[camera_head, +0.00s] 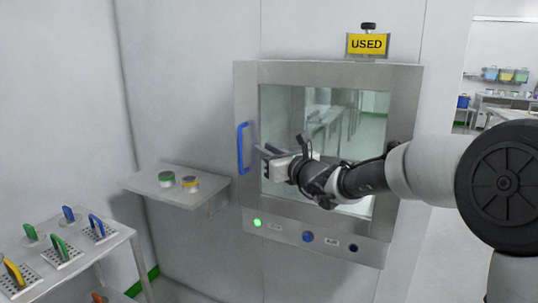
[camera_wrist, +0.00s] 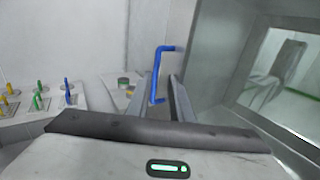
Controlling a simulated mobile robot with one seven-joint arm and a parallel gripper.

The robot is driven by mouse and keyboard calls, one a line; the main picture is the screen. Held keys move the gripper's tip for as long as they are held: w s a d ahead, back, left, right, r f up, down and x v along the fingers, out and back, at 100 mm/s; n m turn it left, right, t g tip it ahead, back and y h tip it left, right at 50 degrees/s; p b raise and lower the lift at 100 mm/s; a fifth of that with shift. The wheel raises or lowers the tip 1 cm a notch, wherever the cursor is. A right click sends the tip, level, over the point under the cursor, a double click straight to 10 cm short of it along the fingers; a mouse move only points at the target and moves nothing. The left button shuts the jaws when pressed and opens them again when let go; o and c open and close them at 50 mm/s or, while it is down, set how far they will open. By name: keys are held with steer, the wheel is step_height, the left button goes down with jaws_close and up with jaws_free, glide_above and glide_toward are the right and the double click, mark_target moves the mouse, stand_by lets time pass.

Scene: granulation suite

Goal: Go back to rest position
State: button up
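My gripper (camera_head: 264,156) is stretched out in front of the pass-through hatch door, just right of its blue handle (camera_head: 243,148). In the wrist view, the two fingers of my gripper (camera_wrist: 160,95) stand apart. The blue handle (camera_wrist: 157,75) shows beyond and between the fingertips there. I cannot tell for sure whether the fingers are clear of it, but they are not closed on it. The hatch (camera_head: 411,100) looks shut, with a glass window in its metal frame.
A yellow USED sign (camera_head: 367,44) is above the hatch. A green light (camera_head: 257,223) glows on the panel below. A wall shelf (camera_head: 150,186) with two small round containers juts out left of the hatch. A table (camera_head: 75,268) with coloured tools stands at lower left.

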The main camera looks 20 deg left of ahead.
steer(key=shift+s+d, duration=0.45)
steer(key=shift+d, duration=0.15)
steer(key=s+d+n+g+h, duration=0.1)
steer(key=s+d+n+g, duration=0.2)
steer(key=s+d+n, duration=0.4)
steer(key=s+d+n+g+h, duration=0.2)
steer(key=s+d+n, duration=0.2)
steer(key=s+n, duration=0.5)
steer(key=s+d+f+n+h, duration=0.35)
steer(key=s+d, duration=0.25)
steer(key=d, duration=0.5)
steer(key=s+d+f+n+h, duration=0.3)
steer(key=s+d+h, duration=0.25)
steer(key=d, duration=0.65)
steer(key=s+d+f+n+h, duration=0.35)
steer(key=s+d, duration=0.25)
steer(key=d, duration=0.5)
step_height(320, 180, up, 17)
steer(key=m+p, duration=0.1)
steer(key=p, duration=1.6)
steer(key=shift+w+f+y, duration=0.2)
steer(key=shift+w+y, duration=0.05)
steer(key=shift+y, duration=0.1)
